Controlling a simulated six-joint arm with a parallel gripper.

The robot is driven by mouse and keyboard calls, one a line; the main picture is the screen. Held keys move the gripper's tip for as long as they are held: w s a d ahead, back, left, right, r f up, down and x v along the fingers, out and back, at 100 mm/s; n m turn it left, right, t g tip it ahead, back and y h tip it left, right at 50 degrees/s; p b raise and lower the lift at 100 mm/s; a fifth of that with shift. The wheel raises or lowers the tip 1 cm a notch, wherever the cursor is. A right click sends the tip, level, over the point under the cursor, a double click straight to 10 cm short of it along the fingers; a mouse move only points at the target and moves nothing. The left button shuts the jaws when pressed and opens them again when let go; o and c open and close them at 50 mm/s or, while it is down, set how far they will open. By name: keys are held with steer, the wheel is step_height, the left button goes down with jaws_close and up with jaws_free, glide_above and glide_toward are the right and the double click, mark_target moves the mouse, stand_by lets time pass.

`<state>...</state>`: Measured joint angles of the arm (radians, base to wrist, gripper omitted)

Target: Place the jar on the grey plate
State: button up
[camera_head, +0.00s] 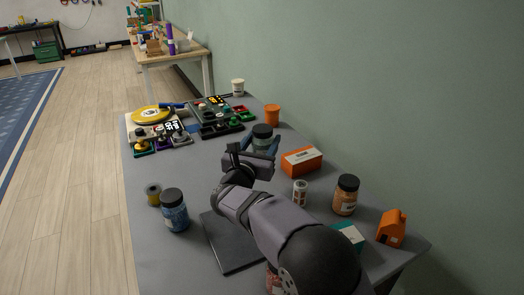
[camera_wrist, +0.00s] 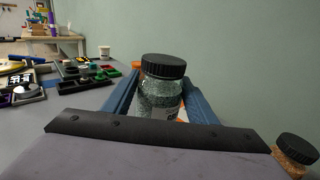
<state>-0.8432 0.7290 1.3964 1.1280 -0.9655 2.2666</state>
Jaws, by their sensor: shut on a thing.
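A jar with a black lid and grey-green contents (camera_head: 262,132) is between the blue fingers of my gripper (camera_head: 260,143), beyond the wrist. The wrist view shows the same jar (camera_wrist: 161,92) upright, with the fingers (camera_wrist: 160,100) closed on its sides. Its lower part is hidden behind my gripper body; I cannot tell whether it touches the table. The dark grey square plate (camera_head: 232,258) lies flat on the table under my arm, nearer the camera than the jar. My arm covers its right part, and its visible part is bare.
A blue jar (camera_head: 173,214) and a small yellow-black spool (camera_head: 153,195) stand left of the plate. Trays of parts (camera_head: 221,127) fill the far left.

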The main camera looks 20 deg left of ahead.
steer(key=shift+s+a+r, duration=0.15)
steer(key=shift+s+a, duration=0.15)
steer(key=shift+a, duration=0.15)
steer(key=s+a+r+n+y, duration=0.2)
steer(key=s+a+r, duration=0.1)
steer(key=s+a, duration=0.3)
steer(key=s+a+r+n+y, duration=0.1)
steer(key=s+a+r+y, duration=0.25)
steer(key=s, duration=0.45)
steer(key=s+d+f+m+h, duration=0.2)
steer(key=d+f+h, duration=0.1)
steer(key=d, duration=0.3)
steer(key=s+d+f+m+h, duration=0.1)
steer(key=s+d+f+h, duration=0.15)
steer(key=d, duration=0.35)
steer(key=shift+w+a+f, duration=0.1)
steer(key=shift+w+f, duration=0.1)
steer(key=shift+f, duration=2.3)
steer(key=shift+w+f, duration=0.15)
steer(key=shift+f, duration=2.35)
steer(key=shift+f+b, duration=0.15)
steer(key=shift+b, duration=0.2)
steer(key=o, duration=1.3)
steer(key=shift+o, duration=0.2)
